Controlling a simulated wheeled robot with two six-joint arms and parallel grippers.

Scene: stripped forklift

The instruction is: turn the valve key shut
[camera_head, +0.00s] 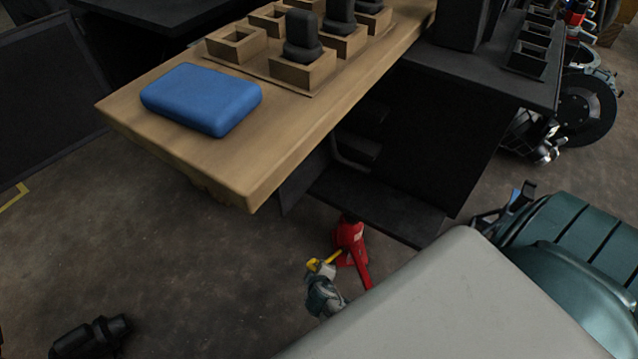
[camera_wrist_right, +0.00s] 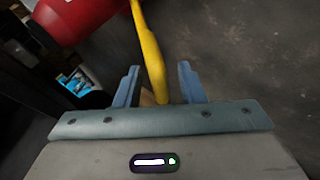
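The valve key shows as a yellow handle (camera_head: 326,262) on a red body (camera_head: 350,245) low beside the workbench in the head view. In the right wrist view, the yellow handle (camera_wrist_right: 150,50) runs down from the red body (camera_wrist_right: 80,14) between the blue fingers of my right gripper (camera_wrist_right: 158,68). The fingers are apart, with a gap on each side of the handle. In the head view, my right gripper (camera_head: 321,272) is small and close at the handle, its fingers hard to make out. My left gripper is not in view.
A wooden workbench top (camera_head: 270,150) holds a blue case (camera_head: 202,98) and several wooden boxes. A dark panel stands under it, close to the red body. A black object (camera_head: 92,338) lies on the floor at lower left. Open floor (camera_head: 170,240) lies left of the key.

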